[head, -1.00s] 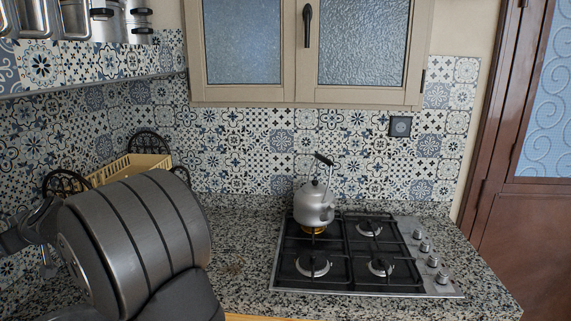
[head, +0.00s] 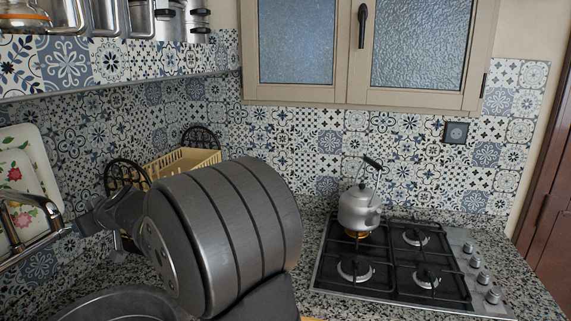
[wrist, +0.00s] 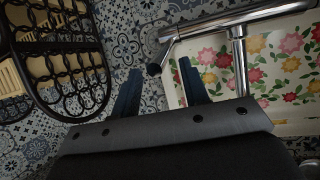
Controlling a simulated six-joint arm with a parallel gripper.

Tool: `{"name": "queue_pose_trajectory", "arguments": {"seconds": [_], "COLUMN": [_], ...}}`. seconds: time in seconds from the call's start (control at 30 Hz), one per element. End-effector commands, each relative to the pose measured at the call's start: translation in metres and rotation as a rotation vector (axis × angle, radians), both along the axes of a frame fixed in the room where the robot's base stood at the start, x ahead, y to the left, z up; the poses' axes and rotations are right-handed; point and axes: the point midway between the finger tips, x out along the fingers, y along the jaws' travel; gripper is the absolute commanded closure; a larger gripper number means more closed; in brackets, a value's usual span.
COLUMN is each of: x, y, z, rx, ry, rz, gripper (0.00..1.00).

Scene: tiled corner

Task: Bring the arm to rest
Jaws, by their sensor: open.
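My arm's thick dark grey link fills the lower middle of the head view, over the counter and left of the stove. My gripper (wrist: 160,67) shows in the wrist view as two dark blue fingers set apart, with nothing between them. The end of a chrome faucet (wrist: 236,25) shows just beyond the fingertips; I cannot tell whether they touch. In the head view the gripper is hard to make out behind the arm's link.
A floral tray (head: 28,165) stands behind the faucet, above a metal sink (head: 110,306). Black wire racks (wrist: 62,62) and a yellow basket (head: 185,161) are near the corner. A kettle (head: 358,208) sits on the gas stove (head: 395,270). A cupboard (head: 367,97) hangs above.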

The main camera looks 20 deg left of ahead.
Motion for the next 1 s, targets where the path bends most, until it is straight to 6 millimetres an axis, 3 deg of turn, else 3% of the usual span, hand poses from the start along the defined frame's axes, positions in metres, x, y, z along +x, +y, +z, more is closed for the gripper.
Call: {"name": "queue_pose_trajectory", "arguments": {"seconds": [0.23,0.43,1.0], "x": [0.007,0.007,-0.009], "y": [0.036,0.046,-0.036], "z": [-0.020,0.006,0.047], "rx": [-0.003,0.001,0.001], "ry": [0.001,-0.002,-0.001], "rz": [0.002,0.001,-0.002], "gripper": [0.59,0.59,0.59]}}
